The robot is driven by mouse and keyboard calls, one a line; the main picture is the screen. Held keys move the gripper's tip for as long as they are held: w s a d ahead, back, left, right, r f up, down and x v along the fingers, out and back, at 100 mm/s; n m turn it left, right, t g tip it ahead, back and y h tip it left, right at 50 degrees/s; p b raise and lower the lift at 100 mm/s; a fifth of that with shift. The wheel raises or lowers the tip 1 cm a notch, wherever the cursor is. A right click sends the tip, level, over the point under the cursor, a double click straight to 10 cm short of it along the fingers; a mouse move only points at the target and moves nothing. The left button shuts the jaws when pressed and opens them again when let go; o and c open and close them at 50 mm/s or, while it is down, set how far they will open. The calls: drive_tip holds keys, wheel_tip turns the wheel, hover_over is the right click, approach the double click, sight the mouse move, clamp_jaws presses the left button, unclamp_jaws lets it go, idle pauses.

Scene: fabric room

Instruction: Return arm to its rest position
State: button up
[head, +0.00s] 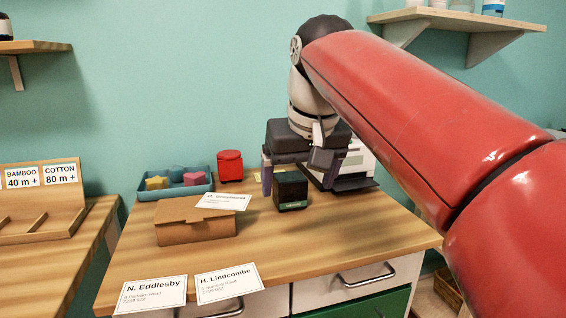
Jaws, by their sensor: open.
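My red arm reaches in from the right of the head view and bends down over the wooden counter (340,232). My gripper (297,180) hangs at its end, pointing down, with its jaws open. A small black box with a green label (291,190) is on the counter below the gripper, seen between the two fingers. I cannot tell whether the fingers touch it.
A brown carton (195,228) with a label card (223,201), a blue tray (148,195) of coloured pieces and a red canister (230,166) stand left of the gripper. A white machine (358,165) stands behind right. Wall shelves (462,18) hang above.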

drive_tip(key=s+d+f+m, duration=0.1)
drive_tip(key=s+d+f, duration=0.3)
drive_tip(key=f, duration=0.4)
drive_tip(key=s+d+f+m+t, duration=0.1)
drive_tip(key=s+d+f, duration=0.3)
drive_tip(key=s+f, duration=0.3)
drive_tip(key=s+d+f+m+h, duration=0.1)
drive_tip(key=s+d+f, duration=0.3)
drive_tip(key=f, duration=0.5)
drive_tip(key=shift+s+d, duration=0.35)
drive_tip(key=shift+s, duration=0.5)
